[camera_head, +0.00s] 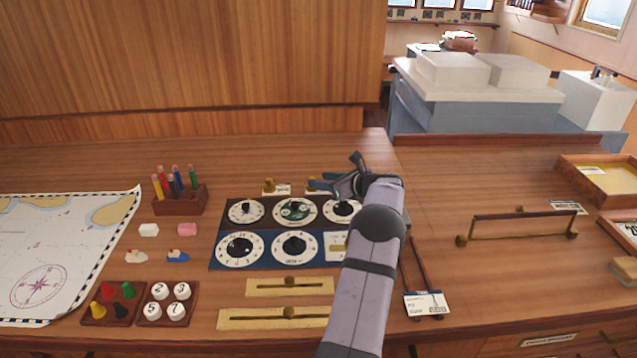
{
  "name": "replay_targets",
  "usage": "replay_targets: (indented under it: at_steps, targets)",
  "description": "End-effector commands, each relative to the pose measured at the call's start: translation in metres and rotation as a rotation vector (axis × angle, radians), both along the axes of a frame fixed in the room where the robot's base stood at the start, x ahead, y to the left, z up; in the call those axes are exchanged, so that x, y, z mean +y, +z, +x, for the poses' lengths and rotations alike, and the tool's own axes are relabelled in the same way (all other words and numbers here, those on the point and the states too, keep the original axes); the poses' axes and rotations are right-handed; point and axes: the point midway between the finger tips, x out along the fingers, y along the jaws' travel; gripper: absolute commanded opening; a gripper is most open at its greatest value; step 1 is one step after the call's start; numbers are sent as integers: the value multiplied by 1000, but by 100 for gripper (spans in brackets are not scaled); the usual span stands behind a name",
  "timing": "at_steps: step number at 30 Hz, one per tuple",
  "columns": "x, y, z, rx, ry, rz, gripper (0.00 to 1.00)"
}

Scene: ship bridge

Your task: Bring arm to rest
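My arm reaches in from the bottom and ends in my gripper (325,184), low over the back right of the dial panel (269,215). I cannot tell whether the fingers touch the knob or are open or shut. My arm hides the right end of the panel and part of the desk behind it.
A pen block (180,201), two erasers, small boats, a pawn tray (110,306) and a numbered-button tray (167,306) stand left of the panel, beside a chart (62,240). Brass sliders (290,287) lie in front. A rail (520,225) stands right; bare desk (465,180) lies behind it.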

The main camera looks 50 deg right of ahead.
Motion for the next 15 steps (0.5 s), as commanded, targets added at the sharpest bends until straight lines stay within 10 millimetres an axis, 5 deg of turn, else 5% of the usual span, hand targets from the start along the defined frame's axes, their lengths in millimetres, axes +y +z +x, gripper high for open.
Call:
replay_targets:
  at_steps: [6,15]
  targets:
    - [1,10,-26,-2,-3,-1,38]
    - [3,16,-39,-1,-1,0,38]
